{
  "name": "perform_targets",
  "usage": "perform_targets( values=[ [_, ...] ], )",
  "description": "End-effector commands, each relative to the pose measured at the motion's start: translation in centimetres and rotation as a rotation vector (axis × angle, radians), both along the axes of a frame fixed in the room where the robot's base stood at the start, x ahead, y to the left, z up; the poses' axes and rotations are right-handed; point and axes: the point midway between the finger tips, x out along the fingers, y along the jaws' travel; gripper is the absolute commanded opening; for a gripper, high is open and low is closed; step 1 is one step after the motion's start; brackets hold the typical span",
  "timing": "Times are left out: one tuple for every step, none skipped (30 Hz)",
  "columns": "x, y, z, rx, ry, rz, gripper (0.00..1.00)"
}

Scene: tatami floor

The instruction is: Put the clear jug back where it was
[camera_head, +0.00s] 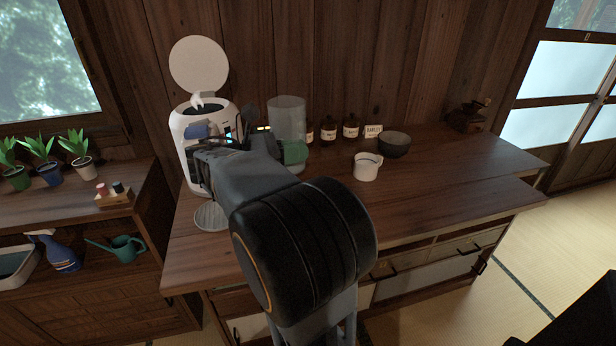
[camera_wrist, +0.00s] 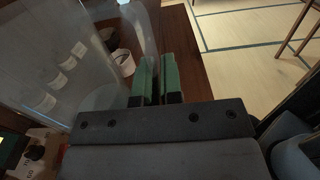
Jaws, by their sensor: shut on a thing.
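The clear jug (camera_head: 287,113) is a tall see-through vessel, upright near the back of the counter, right of the white machine. My gripper (camera_head: 293,152) has green fingers and is at the jug's lower part, partly hidden by my arm. In the wrist view the jug (camera_wrist: 75,50) fills the upper left, and its clear handle runs down to my gripper's fingers (camera_wrist: 158,80), which are shut on it. The jug's base is hidden, so I cannot tell whether it touches the counter. The white machine (camera_head: 203,125) has its round lid (camera_head: 199,65) raised.
Brown labelled bottles (camera_head: 350,128), a barley card (camera_head: 373,131), a dark bowl (camera_head: 395,144) and a white cup (camera_head: 366,168) stand right of the jug. A grinder (camera_head: 467,117) is at the far right. The right front of the wooden counter (camera_head: 440,180) is clear. Potted plants (camera_head: 42,172) stand left.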

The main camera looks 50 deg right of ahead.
Motion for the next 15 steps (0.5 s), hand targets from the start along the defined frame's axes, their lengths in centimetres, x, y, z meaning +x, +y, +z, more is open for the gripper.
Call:
perform_targets(
  values=[
    [0.0, -0.3, -0.1, -0.002, -0.001, -0.001, 0.00],
    [0.0, -0.5, -0.3, -0.002, -0.001, -0.001, 0.00],
    [0.0, -1.0, -0.6, -0.002, -0.001, 0.000, 0.00],
    [-0.1, -1.5, -0.9, -0.002, -0.001, -0.001, 0.00],
    [-0.1, -2.1, -1.2, -0.001, 0.000, -0.002, 0.00],
    [-0.2, -2.9, -1.7, -0.001, 0.001, -0.003, 0.00],
    [-0.2, -3.6, -2.0, -0.001, 0.001, -0.002, 0.00],
    [-0.3, -4.4, -2.3, -0.002, 0.001, -0.004, 0.00],
    [-0.3, -5.4, -2.8, -0.001, 0.001, -0.004, 0.00],
    [-0.3, -6.2, -3.1, -0.001, 0.001, -0.004, 0.00],
    [-0.5, -6.9, -3.5, -0.001, 0.001, -0.005, 0.00],
    [-0.5, -7.9, -3.9, 0.000, 0.001, -0.004, 0.00],
    [-0.5, -8.6, -4.2, -0.001, 0.001, -0.004, 0.00],
    [-0.6, -9.3, -4.5, -0.001, -0.001, -0.004, 0.00],
    [-0.6, -9.8, -5.4, 0.000, 0.002, -0.003, 0.00]
  ],
)
